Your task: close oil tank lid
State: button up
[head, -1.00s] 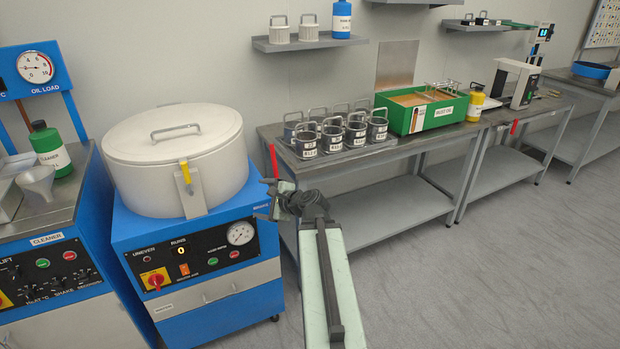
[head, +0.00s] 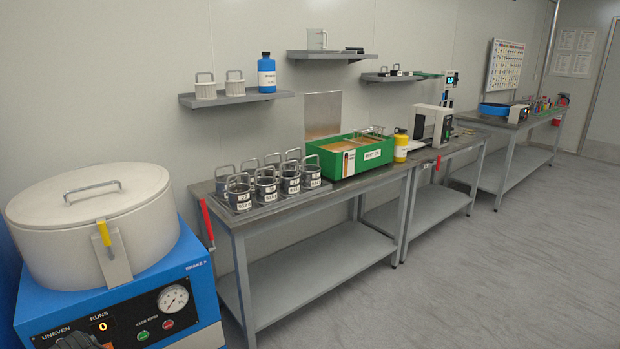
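A green tank (head: 314,157) with an open top and orange-brown contents stands on the middle bench. An upright flat grey panel (head: 323,118) stands just behind it; I cannot tell whether it is the tank's lid or a wall plate. A wire rack (head: 370,133) sits at the tank's right end.
A white drum (head: 60,240) with its lid on sits on a blue machine (head: 190,270) at left. Several handled metal cups (head: 290,181) stand left of the tank, a yellow bottle (head: 401,146) right of it. The floor (head: 430,295) before the benches is clear.

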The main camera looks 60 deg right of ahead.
aim_at(323, 110)
jog(key=u, duration=1.6)
jog(key=i, duration=1.35)
jog(key=z, duration=4.35)
jog(key=i, duration=1.05)
jog(key=u, duration=0.1)
